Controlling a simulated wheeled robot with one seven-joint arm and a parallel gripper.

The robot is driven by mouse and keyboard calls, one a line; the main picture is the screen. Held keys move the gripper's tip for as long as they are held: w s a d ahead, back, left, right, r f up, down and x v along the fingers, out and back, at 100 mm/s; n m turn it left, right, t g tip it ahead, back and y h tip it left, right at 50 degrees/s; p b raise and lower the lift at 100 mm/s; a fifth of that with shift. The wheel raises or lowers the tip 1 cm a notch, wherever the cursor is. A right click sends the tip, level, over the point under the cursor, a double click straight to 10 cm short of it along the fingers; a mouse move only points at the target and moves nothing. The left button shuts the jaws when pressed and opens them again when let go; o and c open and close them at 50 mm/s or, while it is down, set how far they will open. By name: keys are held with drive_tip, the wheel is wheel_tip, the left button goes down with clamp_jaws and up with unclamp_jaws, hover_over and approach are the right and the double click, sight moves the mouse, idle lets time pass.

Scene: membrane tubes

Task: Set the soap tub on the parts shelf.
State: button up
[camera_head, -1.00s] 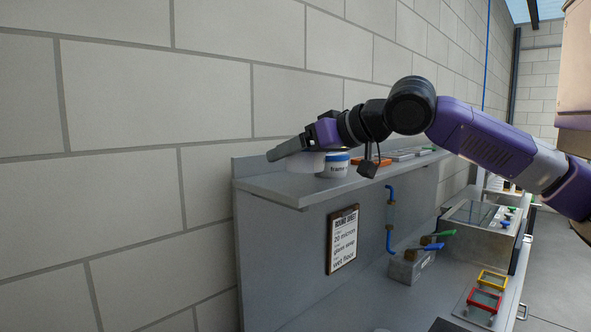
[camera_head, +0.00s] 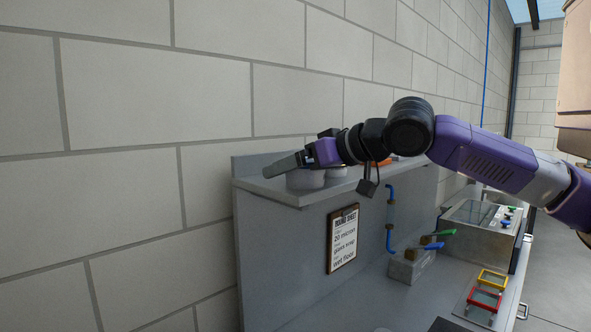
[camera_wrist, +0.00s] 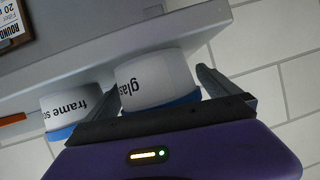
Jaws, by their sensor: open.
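The soap tub, white with a blue band and "glas" lettering, shows between my gripper's fingers in the wrist view (camera_wrist: 155,78). In the head view the tub (camera_head: 304,181) appears upright on the parts shelf (camera_head: 268,188), near its left end. My gripper (camera_head: 284,165) is open around the tub's upper part. The shelf's edge also shows in the wrist view (camera_wrist: 115,45). The gripper hides the tub's top in the head view.
A second similar tub marked "frame so" (camera_wrist: 68,106) stands close beside the first, also on the shelf (camera_head: 336,172). A block wall (camera_head: 150,110) is behind. A clipboard (camera_head: 342,238) and blue pipe (camera_head: 390,220) are below the shelf.

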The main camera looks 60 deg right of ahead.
drive_tip(key=shift+r, duration=0.2)
drive_tip(key=b+v, duration=0.1)
drive_tip(key=v, duration=1.1)
drive_tip(key=shift+f, duration=0.1)
